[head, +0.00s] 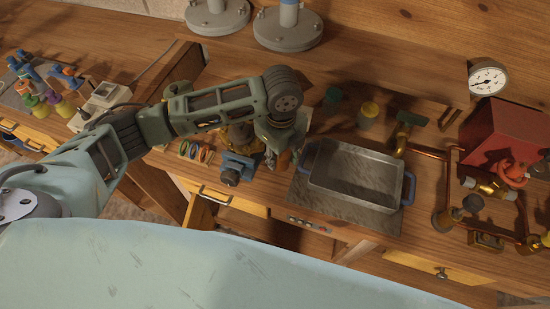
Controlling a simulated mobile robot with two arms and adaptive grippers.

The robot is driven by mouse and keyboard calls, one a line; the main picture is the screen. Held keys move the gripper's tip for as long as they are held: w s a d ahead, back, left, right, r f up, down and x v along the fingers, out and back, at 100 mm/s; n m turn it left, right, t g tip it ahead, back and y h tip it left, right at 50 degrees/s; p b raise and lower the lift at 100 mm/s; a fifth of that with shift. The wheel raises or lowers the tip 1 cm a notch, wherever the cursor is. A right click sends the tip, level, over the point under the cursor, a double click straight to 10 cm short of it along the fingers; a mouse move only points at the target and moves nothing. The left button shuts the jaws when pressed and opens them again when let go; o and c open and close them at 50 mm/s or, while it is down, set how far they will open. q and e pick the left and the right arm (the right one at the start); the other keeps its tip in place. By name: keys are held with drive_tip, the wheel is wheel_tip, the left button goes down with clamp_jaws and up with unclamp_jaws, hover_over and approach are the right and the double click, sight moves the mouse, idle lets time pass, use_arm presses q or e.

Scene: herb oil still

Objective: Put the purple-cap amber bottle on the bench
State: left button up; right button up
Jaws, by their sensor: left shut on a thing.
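My left gripper (277,138) reaches over the wooden bench (420,238) from the left, its wrist bent down. It is shut on a small amber-brown thing (283,160), mostly hidden by the fingers. This may be the amber bottle, but no purple cap shows on it. It is held just left of the metal tray; I cannot tell whether it touches the bench. My right gripper is not in view.
A grey metal tray (355,205) with blue handles sits right of the gripper. A blue vise-like device (238,168) stands close on the left. Copper pipes, a red box (505,135) and a gauge (487,78) crowd the right. Small coloured items (52,96) stand far left.

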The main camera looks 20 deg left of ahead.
use_arm(q)
drive_tip(key=shift+w+a+f, duration=0.2)
drive_tip(key=shift+a+f, duration=0.25)
drive_tip(key=shift+a, duration=0.2)
wheel_tip(320, 180, down, 3)
drive_tip(key=shift+s+f+p, duration=0.1)
drive_tip(key=shift+p, duration=0.5)
drive_tip(key=shift+f, duration=0.45)
drive_tip(key=o, duration=1.2)
drive_tip(key=shift+f, duration=0.15)
wheel_tip(320, 180, up, 11)
drive_tip(key=shift+b, duration=1.1)
drive_tip(key=shift+r, duration=0.75)
